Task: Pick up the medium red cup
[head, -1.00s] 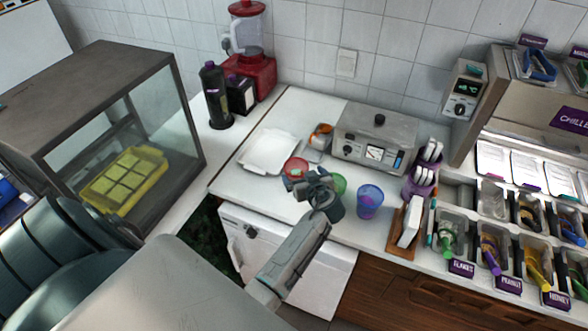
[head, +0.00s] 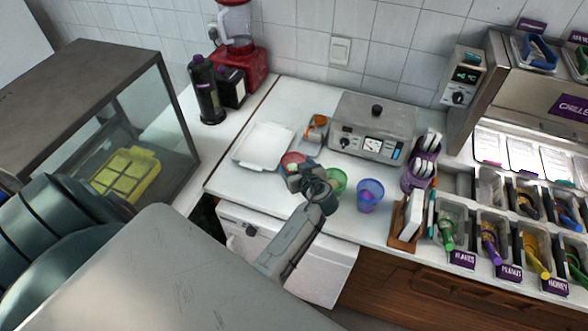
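The red cup (head: 291,159) stands on the white counter, beside the right edge of the white tray. Only its upper part shows; my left gripper (head: 294,177) covers its lower front. The gripper's fingers are at the near side of the cup, and I cannot tell whether they touch it or how far apart they are. A green cup (head: 337,180) stands just to the right of the gripper, and a blue translucent cup (head: 370,195) stands farther right. My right gripper is not in view.
A white tray (head: 263,146) lies left of the cups. An orange-and-white container (head: 317,127) and a grey appliance (head: 372,125) stand behind. A purple utensil holder (head: 418,175) and topping bins (head: 453,219) are at the right. Bare counter (head: 228,184) shows at the left.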

